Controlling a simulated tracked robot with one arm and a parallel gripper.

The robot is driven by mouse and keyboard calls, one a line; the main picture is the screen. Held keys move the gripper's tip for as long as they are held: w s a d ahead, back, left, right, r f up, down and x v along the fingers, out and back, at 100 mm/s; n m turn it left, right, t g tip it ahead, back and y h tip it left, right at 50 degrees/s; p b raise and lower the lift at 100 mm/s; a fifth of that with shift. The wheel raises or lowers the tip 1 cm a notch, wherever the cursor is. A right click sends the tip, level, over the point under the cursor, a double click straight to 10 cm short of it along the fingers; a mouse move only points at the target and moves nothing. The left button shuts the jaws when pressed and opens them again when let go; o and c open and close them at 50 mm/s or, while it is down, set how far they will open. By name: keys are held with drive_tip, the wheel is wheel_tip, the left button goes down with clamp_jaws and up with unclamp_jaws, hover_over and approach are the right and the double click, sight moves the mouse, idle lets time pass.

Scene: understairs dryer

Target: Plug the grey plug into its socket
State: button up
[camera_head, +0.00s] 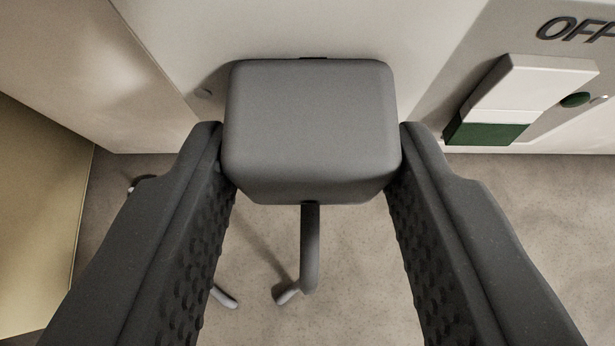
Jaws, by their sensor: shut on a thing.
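The grey plug (310,125) is a rounded block in the upper middle of the view. My gripper (311,160) is shut on it, with one dark finger against each side. A grey cable (310,250) hangs down from the plug's lower side. The far side of the plug faces a pale panel (400,30). The plug hides its own pins and whatever lies behind it, so I cannot tell whether it touches the panel. No socket opening can be made out; a small dark strip shows at the plug's top edge.
To the right is a white and green rocker switch (515,100) with a green round spot beside it, under the lettering "OFF" (578,28). A yellowish panel (40,220) stands at the left. The speckled floor or wall surface (360,290) below is mostly clear.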

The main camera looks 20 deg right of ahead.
drive_tip(key=o, duration=1.1)
drive_tip(key=shift+c, duration=0.2)
drive_tip(key=v, duration=1.4)
drive_tip(key=s+d+r+n+t+y, duration=0.1)
drive_tip(key=s+r, duration=0.4)
drive_tip(key=r, duration=0.5)
drive_tip(key=s+d+r+n+t+y, duration=0.1)
drive_tip(key=s+r+n+t, duration=0.1)
drive_tip(key=s+r, duration=0.4)
drive_tip(key=s+d+r+n+t+y, duration=0.1)
drive_tip(key=s+r, duration=0.5)
drive_tip(key=r, duration=1)
drive_tip(key=shift+r+n+t+y, duration=0.15)
drive_tip(key=shift+n+t+y, duration=0.15)
drive_tip(key=shift+t+y, duration=0.35)
